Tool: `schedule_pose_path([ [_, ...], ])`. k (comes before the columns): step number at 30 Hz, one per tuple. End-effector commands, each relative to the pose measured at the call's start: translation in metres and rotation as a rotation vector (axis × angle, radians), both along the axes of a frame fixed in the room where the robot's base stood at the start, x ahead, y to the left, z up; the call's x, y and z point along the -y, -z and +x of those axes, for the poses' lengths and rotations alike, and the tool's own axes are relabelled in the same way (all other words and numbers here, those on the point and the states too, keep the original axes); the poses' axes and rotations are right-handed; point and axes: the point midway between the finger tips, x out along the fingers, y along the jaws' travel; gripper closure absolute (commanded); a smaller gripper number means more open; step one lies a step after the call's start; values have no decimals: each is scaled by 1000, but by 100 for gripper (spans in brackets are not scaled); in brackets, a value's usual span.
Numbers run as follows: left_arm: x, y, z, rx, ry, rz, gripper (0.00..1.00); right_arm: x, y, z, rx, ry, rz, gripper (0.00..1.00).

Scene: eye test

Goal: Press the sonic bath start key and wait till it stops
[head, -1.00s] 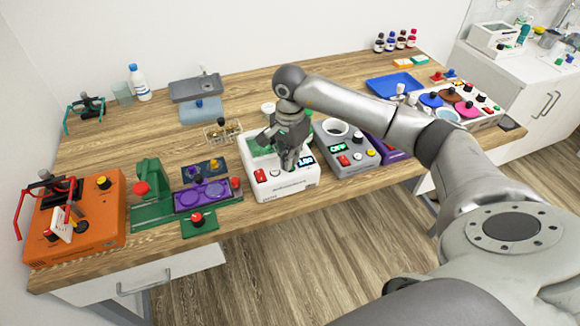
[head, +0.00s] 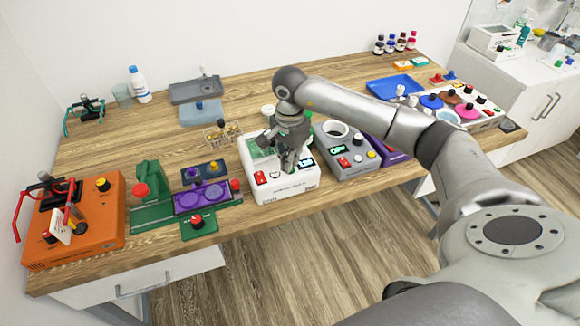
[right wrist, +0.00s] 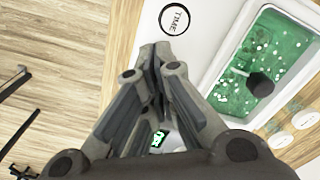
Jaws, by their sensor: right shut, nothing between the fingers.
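The sonic bath (head: 291,188) is a white box near the table's front edge. Its green basin (head: 263,148) also shows in the right wrist view (right wrist: 262,60), with white specks and a dark knob. On its front are a red key (head: 260,177) and a small lit display (head: 306,163), too small to read. In the right wrist view a round key marked TIME (right wrist: 175,17) lies just beyond my fingertips. My right gripper (head: 290,169) is shut and empty, pointing down over the front panel. I cannot tell whether it touches a key. My left gripper is out of view.
A grey device (head: 350,165) with a lit display stands close on the right. Green and purple fixtures (head: 201,195) and an orange device (head: 75,232) stand to the left. Small vials (head: 222,132) stand behind. Bare wood lies at the back middle.

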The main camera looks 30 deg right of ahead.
Motion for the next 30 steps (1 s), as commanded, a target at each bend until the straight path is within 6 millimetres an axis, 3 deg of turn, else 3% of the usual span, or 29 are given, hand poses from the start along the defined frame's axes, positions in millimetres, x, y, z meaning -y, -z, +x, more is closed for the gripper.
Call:
schedule_pose_path([
  [24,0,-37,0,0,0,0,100,0,-68,0,0,0,-1,100],
  [30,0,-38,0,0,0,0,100,0,-71,0,0,-1,0,100],
])
